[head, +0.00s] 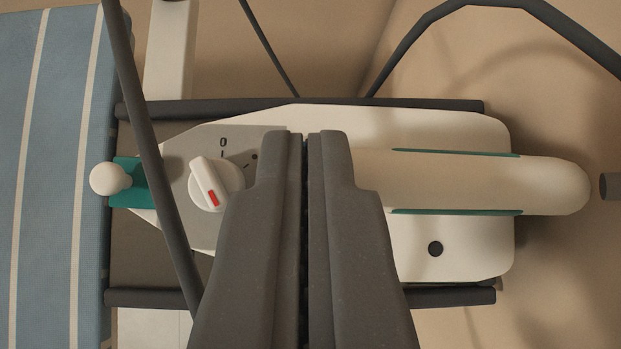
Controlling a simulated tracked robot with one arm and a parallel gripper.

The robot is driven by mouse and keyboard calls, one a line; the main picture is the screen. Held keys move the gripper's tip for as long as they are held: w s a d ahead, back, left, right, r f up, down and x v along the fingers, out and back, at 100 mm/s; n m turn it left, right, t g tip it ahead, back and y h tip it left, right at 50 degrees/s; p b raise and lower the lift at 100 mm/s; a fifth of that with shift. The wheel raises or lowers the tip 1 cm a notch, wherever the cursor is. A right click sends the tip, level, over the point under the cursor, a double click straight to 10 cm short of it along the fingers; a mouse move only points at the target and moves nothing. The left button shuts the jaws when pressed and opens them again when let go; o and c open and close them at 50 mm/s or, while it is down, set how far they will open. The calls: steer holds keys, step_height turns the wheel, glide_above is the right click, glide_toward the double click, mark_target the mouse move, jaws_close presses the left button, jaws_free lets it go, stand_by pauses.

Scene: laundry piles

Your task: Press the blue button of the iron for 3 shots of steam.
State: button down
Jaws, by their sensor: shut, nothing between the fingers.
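The iron (445,130) is seen from above, with a white body and a grey panel. Its cream handle (480,183) with teal side strips runs to the right. A white dial (209,184) with a red mark sits on the panel, near a "0" mark. A round white knob (110,178) on a teal piece is at the iron's left end. My gripper (305,138) is shut and empty, over the iron between dial and handle. It hides that part of the iron. No blue button shows; whether it is behind my fingers, I cannot tell. Contact cannot be judged.
The iron lies between two dark rails (390,104) beside a blue striped board cover (58,150) at the left. A dark rod (150,140) slants across the iron's left part. A dark curved tube (430,35) arches at the top right. Beige surface lies around.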

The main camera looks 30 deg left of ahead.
steer(key=shift+s+f+b, duration=0.1)
steer(key=shift+f+b, duration=0.25)
steer(key=shift+f, duration=0.3)
steer(key=shift+s+f, duration=0.2)
steer(key=shift+f, duration=0.15)
steer(key=s+d+r, duration=0.2)
steer(key=r, duration=0.4)
steer(key=s+d+r, duration=0.2)
steer(key=s+r, duration=0.1)
steer(key=r, duration=0.3)
steer(key=shift+s, duration=0.2)
steer(key=shift+r, duration=0.15)
stand_by(0.6)
